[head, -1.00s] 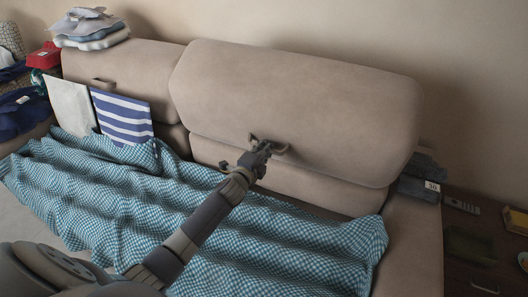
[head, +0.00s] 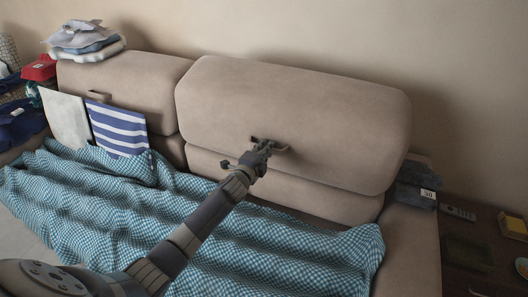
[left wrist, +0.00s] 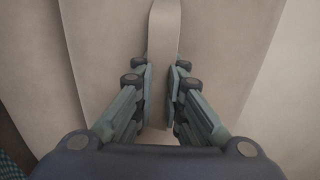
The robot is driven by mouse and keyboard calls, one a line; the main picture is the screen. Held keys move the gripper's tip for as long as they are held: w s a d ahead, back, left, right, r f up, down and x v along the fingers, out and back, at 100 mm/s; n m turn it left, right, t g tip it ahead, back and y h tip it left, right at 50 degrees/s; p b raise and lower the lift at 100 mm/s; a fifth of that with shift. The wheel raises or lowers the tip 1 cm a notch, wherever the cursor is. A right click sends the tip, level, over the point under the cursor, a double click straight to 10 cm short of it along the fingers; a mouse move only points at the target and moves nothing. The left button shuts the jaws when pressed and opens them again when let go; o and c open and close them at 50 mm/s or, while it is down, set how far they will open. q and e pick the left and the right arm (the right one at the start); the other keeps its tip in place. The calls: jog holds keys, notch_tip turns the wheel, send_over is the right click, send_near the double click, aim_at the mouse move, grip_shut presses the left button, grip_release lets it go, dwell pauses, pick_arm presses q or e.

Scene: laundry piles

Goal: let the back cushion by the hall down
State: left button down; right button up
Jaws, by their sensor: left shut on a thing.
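The large beige right-hand back cushion (head: 300,105) stands on the sofa against the wall, its top about level with the back cushion (head: 140,85) at left. A small strap handle (head: 283,150) is on its lower front. My left gripper (head: 262,148) reaches it from the front and is shut on this handle. In the left wrist view the strap (left wrist: 164,35) runs down between the two fingers (left wrist: 159,85), with the beige cushion behind. I cannot tell from the pictures which cushion is by the hall. My right gripper is not in view.
A blue checked blanket (head: 200,240) covers the seat. Folded clothes (head: 85,42) lie on the left cushion; a striped cloth (head: 118,132) and a pale cloth (head: 66,120) hang before it. Grey folded cloths (head: 415,180) lie on the right armrest, beside a dark side table (head: 458,225) with a remote.

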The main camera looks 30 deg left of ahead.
pick_arm(q)
jog(key=shift+w+f+b, duration=0.15)
jog(key=shift+w+b, duration=0.25)
jog(key=shift+w, duration=1.15)
jog(key=c, duration=1.6)
grip_release()
jog(key=shift+s, duration=0.1)
jog(key=shift+a+r, duration=0.1)
jog(key=shift+r, duration=0.25)
jog(key=s+r+p, duration=0.1)
jog(key=s+p, duration=0.4)
jog(key=s, duration=0.4)
jog(key=shift+d+r, duration=0.15)
jog(key=shift+d, duration=0.1)
